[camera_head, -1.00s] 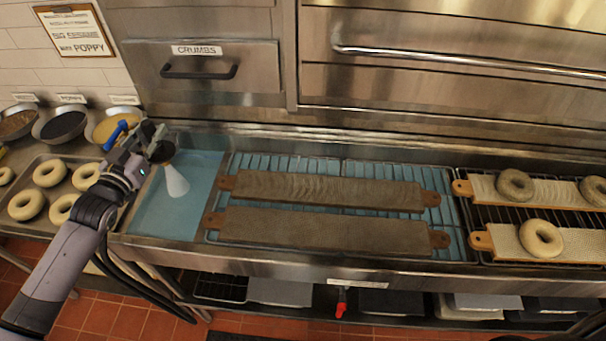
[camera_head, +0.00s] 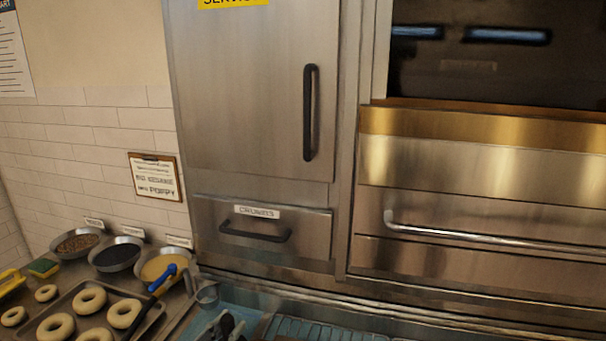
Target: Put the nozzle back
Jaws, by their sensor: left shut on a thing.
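My left gripper (camera_head: 226,327) shows at the bottom edge, beside the blue basin, and most of it is cut off by the frame. It is shut, and the nozzle in it is too hidden and small to make out clearly. A small grey ring-like piece (camera_head: 207,295) is just above and left of the gripper, at the basin's back left corner. I cannot tell whether the gripper touches it. A blue-handled tool (camera_head: 163,278) lies across the yellow-filled bowl's edge and the tray, left of the gripper. My right gripper is out of view.
Bowls of seeds (camera_head: 78,243), dark topping (camera_head: 115,257) and yellow topping (camera_head: 156,267) stand along the wall. A bagel tray (camera_head: 150,322) is at lower left. Steel doors and a crumbs drawer (camera_head: 262,238) rise behind the basin. A wire rack (camera_head: 320,329) is at the bottom.

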